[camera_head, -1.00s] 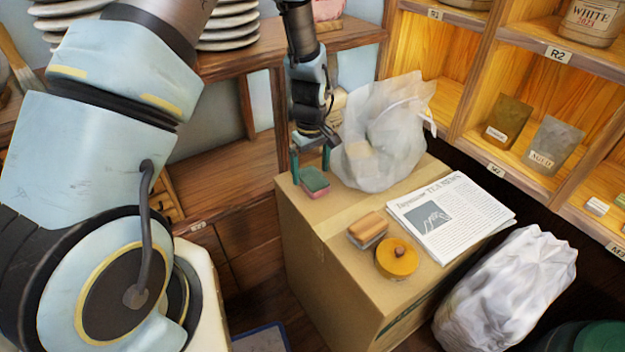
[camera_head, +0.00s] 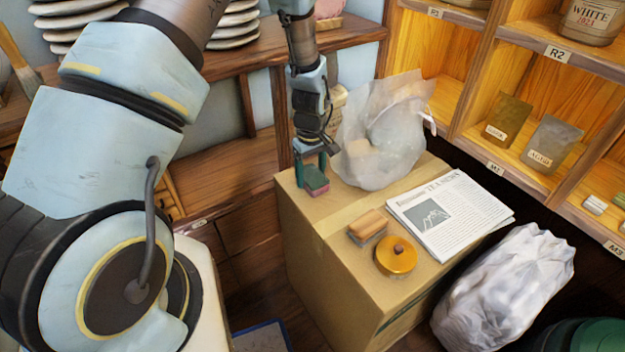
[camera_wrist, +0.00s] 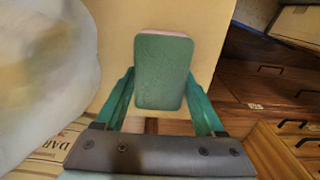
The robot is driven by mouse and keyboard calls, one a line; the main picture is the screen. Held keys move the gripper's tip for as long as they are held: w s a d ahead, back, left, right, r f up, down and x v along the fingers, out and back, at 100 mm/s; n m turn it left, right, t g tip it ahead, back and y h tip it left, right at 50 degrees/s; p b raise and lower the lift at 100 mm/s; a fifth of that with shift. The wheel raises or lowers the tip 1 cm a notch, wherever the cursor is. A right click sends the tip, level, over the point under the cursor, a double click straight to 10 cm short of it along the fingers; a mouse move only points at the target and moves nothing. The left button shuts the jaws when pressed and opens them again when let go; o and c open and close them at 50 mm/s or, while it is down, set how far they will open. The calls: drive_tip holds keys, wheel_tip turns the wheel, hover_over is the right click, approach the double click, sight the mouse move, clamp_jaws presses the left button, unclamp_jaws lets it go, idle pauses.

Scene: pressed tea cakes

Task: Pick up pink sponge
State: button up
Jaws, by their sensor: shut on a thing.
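The pink sponge (camera_head: 316,181) has a green top layer and a pink lower layer. It is at the far left corner of the cardboard box (camera_head: 345,222). My gripper (camera_head: 311,171) points down over it and is shut on it, one green finger on each side. In the wrist view the sponge (camera_wrist: 164,72) shows its green face between the fingers, with a thin pink edge at the top. I cannot tell whether it rests on the box or is slightly above it.
A translucent plastic bag (camera_head: 381,135) stands close right of my gripper. A wood-backed brush (camera_head: 368,226), an orange round lidded tin (camera_head: 396,257) and a newspaper (camera_head: 450,212) lie on the box. A white bag (camera_head: 505,287) is at the right, before the shelves (camera_head: 480,130).

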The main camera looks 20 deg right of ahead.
sight(311, 174)
drive_tip(key=c, duration=0.5)
drive_tip(key=shift+o, duration=0.2)
drive_tip(key=shift+r+b, duration=0.75)
drive_tip(key=shift+r, duration=4.3)
